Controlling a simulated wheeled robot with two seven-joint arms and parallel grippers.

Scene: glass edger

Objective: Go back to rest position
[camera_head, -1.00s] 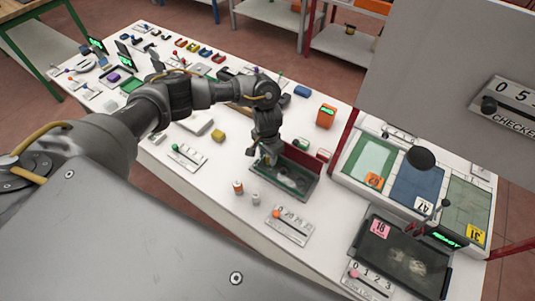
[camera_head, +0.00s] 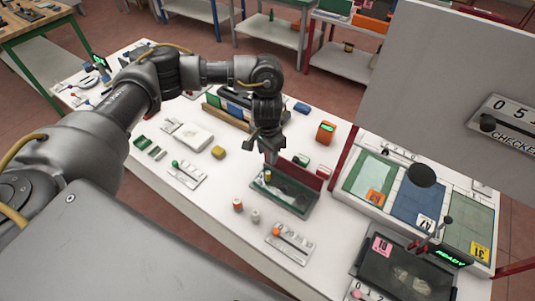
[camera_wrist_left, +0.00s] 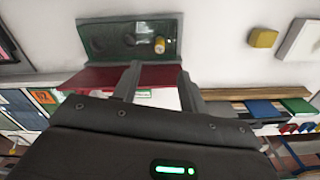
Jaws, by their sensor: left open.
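My left gripper (camera_head: 268,152) hangs pointing down just above a dark green tray (camera_head: 290,200) with a red back panel (camera_head: 302,174). Its two fingers are apart in the left wrist view (camera_wrist_left: 158,80), with nothing between them. A small yellow cylinder (camera_head: 267,176) stands in the tray near its left end; it also shows in the left wrist view (camera_wrist_left: 160,45), clear of the fingers. My left arm reaches in from the left across the table. My right gripper is not in view.
A small orange-topped cylinder (camera_head: 238,205) and a grey one (camera_head: 255,216) stand left of the tray. A yellow block (camera_head: 218,152), a white box (camera_head: 194,137) and an orange device (camera_head: 326,131) are nearby. A large grey panel (camera_head: 450,70) stands at the right.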

